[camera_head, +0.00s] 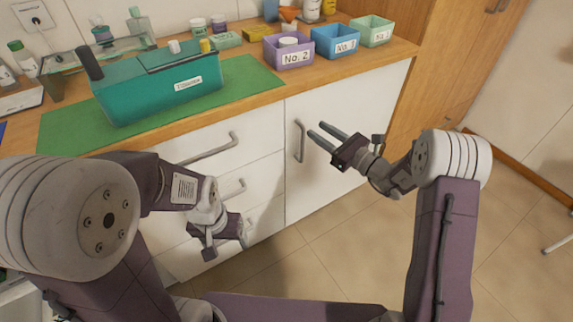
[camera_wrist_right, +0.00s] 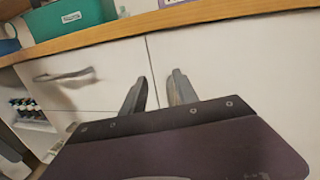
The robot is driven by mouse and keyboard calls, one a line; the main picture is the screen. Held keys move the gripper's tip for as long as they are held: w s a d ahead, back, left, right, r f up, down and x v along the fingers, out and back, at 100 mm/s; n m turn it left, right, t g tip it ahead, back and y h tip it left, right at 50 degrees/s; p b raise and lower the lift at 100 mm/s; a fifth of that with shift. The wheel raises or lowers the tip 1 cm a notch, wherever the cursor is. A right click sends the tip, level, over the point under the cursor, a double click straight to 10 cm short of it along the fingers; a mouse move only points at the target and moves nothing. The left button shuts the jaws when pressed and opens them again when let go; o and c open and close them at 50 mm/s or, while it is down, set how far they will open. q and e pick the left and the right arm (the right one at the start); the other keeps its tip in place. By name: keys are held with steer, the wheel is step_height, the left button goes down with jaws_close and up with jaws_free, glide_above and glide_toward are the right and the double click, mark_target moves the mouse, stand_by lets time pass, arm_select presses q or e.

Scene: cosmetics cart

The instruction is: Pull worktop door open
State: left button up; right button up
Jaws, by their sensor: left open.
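The white worktop door (camera_head: 345,110) is closed under the wooden worktop, right of the drawers; it also shows in the right wrist view (camera_wrist_right: 225,65). Its grey vertical handle (camera_head: 299,142) is near its left edge. My right gripper (camera_head: 318,132) is open, its two fingers pointing at the door just right of the handle. I see no clear contact with the handle. In the right wrist view the open fingers (camera_wrist_right: 158,90) point at the door's left seam, and the handle is not discernible. My left gripper (camera_head: 218,244) is open and empty, low in front of the drawers.
White drawers (camera_head: 262,178) with horizontal handles are left of the door. The worktop (camera_head: 262,98) holds a teal box (camera_head: 160,92), a purple bin (camera_head: 288,52), a blue bin (camera_head: 335,42) and a green bin (camera_head: 371,32). The floor before the door is clear.

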steer(key=m+b, duration=0.1)
steer(key=b, duration=0.1)
glide_toward(304, 142)
steer(key=x, duration=0.2)
steer(key=shift+h, duration=0.4)
steer(key=x, duration=0.2)
steer(key=b+x, duration=0.1)
steer(key=x, duration=0.2)
steer(key=b+x, duration=0.1)
steer(key=x, duration=0.1)
steer(key=shift+w+a+r, duration=0.2)
steer(key=shift+a+r, duration=0.05)
steer(key=shift+a, duration=0.05)
steer(key=shift+w+a+r+b, duration=0.1)
steer(key=shift+w+a+b, duration=0.2)
steer(key=shift+w+a, duration=0.1)
arm_select(q)
step_height(304, 142, down, 7)
arm_select(e)
jaws_close()
arm_select(q)
steer(key=shift+d+f, duration=0.1)
arm_select(e)
steer(key=shift+d, duration=0.1)
